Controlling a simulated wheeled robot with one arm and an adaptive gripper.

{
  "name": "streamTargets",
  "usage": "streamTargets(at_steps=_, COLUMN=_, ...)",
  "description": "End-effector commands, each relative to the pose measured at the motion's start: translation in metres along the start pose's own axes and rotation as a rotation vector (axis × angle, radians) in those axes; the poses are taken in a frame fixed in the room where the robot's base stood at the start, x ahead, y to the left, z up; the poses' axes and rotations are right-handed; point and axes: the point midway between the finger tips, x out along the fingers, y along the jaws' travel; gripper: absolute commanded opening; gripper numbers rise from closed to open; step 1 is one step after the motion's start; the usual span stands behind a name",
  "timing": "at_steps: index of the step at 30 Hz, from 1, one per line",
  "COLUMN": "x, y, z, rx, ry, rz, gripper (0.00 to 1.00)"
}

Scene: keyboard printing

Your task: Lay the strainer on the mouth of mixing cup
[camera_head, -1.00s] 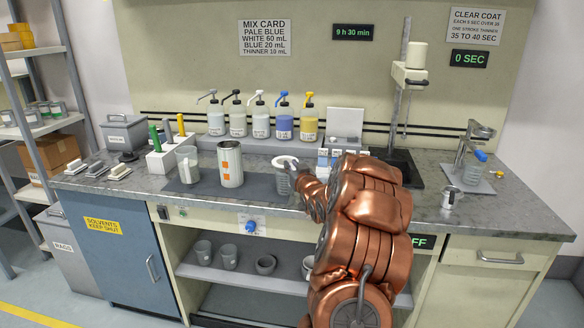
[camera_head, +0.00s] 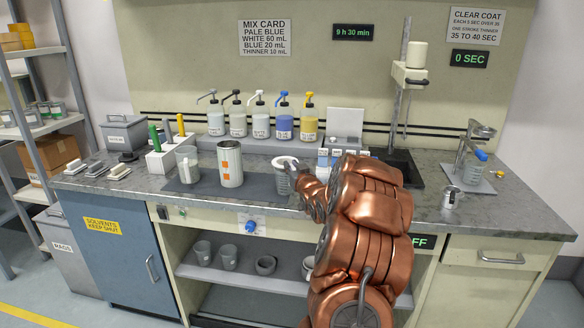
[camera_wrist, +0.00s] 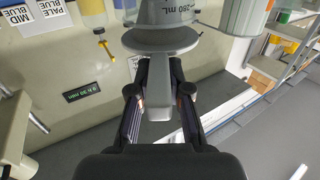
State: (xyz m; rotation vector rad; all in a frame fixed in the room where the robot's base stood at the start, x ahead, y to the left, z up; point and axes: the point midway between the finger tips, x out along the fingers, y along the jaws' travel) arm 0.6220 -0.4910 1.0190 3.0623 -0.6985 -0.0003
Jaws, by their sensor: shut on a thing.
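The mixing cup (camera_head: 282,183) is a clear grey cup standing on the dark mat in the head view, just left of my wrist. The pale, round strainer (camera_head: 284,162) is at the cup's mouth. In the wrist view the strainer's disc (camera_wrist: 160,42) is beside the rim of the cup (camera_wrist: 166,14), which carries a 250 mL mark; I cannot tell whether they touch all round. My gripper (camera_wrist: 160,75) is shut on the strainer's grey handle between its two dark fingers. In the head view my copper arm hides the fingers.
A white can with orange marks (camera_head: 230,165) and a clear container (camera_head: 187,165) stand left of the cup. Several pump bottles (camera_head: 259,121) line the back shelf. Small labelled containers (camera_head: 323,160) stand close behind my wrist. The front of the dark mat is clear.

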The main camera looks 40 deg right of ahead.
Motion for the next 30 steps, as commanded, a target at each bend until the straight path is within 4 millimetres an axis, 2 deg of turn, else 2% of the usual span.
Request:
streamTargets(at_steps=20, x=0.0, y=0.0, z=0.02, rx=0.0, ry=0.0, rz=0.0, gripper=0.0)
streamTargets(at_steps=21, x=0.0, y=0.0, z=0.019, rx=0.0, ry=0.001, rz=0.0, gripper=0.2)
streamTargets(at_steps=28, x=0.0, y=0.0, z=0.019, rx=0.0, ry=0.0, rz=0.0, gripper=0.44)
streamTargets(at_steps=30, x=0.0, y=0.0, z=0.019, rx=0.0, ry=0.0, rz=0.0, gripper=0.47)
